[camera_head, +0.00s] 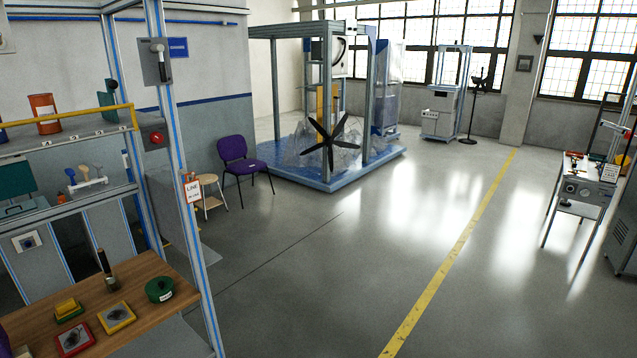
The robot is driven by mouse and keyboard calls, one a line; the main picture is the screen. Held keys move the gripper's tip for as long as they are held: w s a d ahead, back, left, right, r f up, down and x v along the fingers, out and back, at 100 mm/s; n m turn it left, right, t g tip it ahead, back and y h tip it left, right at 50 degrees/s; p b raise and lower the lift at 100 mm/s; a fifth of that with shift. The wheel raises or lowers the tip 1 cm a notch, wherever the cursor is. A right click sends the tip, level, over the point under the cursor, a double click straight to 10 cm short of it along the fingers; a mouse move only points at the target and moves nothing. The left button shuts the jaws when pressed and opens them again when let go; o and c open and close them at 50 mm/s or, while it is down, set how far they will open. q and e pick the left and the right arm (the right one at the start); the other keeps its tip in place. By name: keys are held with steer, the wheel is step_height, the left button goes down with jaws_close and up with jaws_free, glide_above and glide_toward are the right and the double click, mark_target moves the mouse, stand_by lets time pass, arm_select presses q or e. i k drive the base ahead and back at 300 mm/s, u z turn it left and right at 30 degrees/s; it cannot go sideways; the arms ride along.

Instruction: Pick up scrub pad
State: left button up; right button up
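A small yellow-and-green block (68,309), which looks like the scrub pad, lies on the wooden tabletop (150,315) at the lower left. Its yellow part sits on top of its green part. It is too small to make out its texture. Nothing covers it. Neither of my grippers shows in the head view.
Near the pad are a red-framed plate (75,339), a yellow-framed plate (117,317), a green round tin (159,290) and a dark-handled tool (106,268). A metal frame post (180,170) rises beside the bench. A purple chair (241,158) stands beyond; the central floor is open.

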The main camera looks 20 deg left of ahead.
mark_target(69, 309)
steer(key=u, duration=1)
steer(key=i, duration=0.85)
steer(key=u, duration=0.85)
